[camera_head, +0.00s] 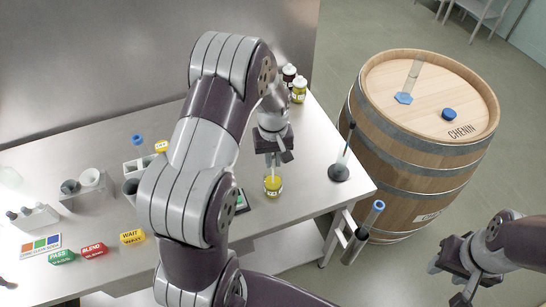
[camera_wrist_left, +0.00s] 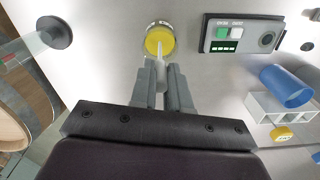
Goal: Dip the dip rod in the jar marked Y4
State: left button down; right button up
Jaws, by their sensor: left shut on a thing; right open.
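A small clear jar with yellow liquid (camera_head: 272,187) stands near the front edge of the steel table. It also shows in the left wrist view (camera_wrist_left: 159,39), where the marking on its rim is too small to read. My left gripper (camera_head: 275,157) is above the jar, shut on the thin pale dip rod (camera_wrist_left: 160,50), and its fingertips also show in the left wrist view (camera_wrist_left: 162,86). The rod points down over the yellow surface, its lower end seemingly within the jar; whether it touches the liquid I cannot tell. My right gripper (camera_head: 459,277) is open and empty, off the table at lower right.
A button device (camera_wrist_left: 240,37) stands beside the jar. A dark-based stand (camera_head: 339,172) is right of it. Capped bottles (camera_head: 299,90) are at the back. PASS (camera_head: 61,257), BLEND (camera_head: 94,250) and WAIT (camera_head: 132,237) blocks lie at left. A barrel (camera_head: 415,150) stands beyond the table.

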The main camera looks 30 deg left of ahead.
dwell(0.6)
pick_arm(q)
notch_tip(320, 180, up, 11)
jog(key=p, duration=0.9)
